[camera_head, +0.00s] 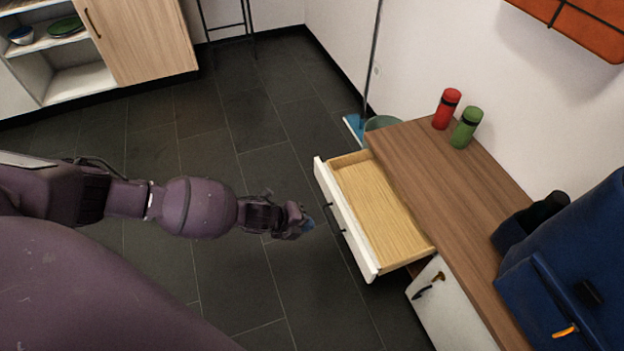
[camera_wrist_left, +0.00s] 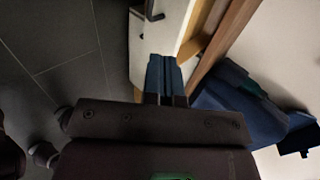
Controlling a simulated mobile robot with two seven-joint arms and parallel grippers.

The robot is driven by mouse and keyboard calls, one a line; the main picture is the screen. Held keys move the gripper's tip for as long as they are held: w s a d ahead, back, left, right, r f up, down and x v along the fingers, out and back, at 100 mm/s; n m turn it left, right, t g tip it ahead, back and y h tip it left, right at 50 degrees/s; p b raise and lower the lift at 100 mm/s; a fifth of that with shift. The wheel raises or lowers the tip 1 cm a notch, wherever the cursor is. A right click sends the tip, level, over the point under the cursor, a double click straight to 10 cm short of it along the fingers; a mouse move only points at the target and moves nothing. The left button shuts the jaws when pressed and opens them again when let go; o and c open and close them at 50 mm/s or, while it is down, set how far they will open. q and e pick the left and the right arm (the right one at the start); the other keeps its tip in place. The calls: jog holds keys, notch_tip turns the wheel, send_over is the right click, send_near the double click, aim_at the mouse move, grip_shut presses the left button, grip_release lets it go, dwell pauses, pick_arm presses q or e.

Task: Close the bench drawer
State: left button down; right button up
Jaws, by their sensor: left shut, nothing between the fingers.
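The bench drawer (camera_head: 378,208) is pulled out of the wooden-topped bench (camera_head: 440,165). It is empty, with a pale wood inside and a white front (camera_head: 347,228) that carries a dark handle (camera_head: 333,218). My left gripper (camera_head: 307,226) is shut and empty, pointing at the drawer front from the left. A gap shows between them in the head view. In the left wrist view the shut blue fingertips (camera_wrist_left: 165,76) overlap the white front (camera_wrist_left: 172,35), with the handle (camera_wrist_left: 152,10) above; contact cannot be told there. My right gripper is not in view.
A white door (camera_head: 447,310) is below. The dark floor (camera_head: 285,130) left of the drawer is clear.

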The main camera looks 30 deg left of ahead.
aim_at(345, 223)
pick_arm(q)
jog(key=b+x, duration=0.1)
jog(key=x, duration=0.2)
jog(key=r+b+x, duration=0.1)
jog(key=x, duration=0.3)
jog(key=w+d+b+x, duration=0.1)
jog(key=b+x, duration=0.1)
jog(key=x, duration=0.1)
jog(key=shift+w+d, duration=0.1)
jog(key=shift+w, duration=0.05)
jog(key=shift+w+d+r, duration=0.15)
jog(key=shift+w+r, duration=0.05)
jog(key=shift+w, duration=0.05)
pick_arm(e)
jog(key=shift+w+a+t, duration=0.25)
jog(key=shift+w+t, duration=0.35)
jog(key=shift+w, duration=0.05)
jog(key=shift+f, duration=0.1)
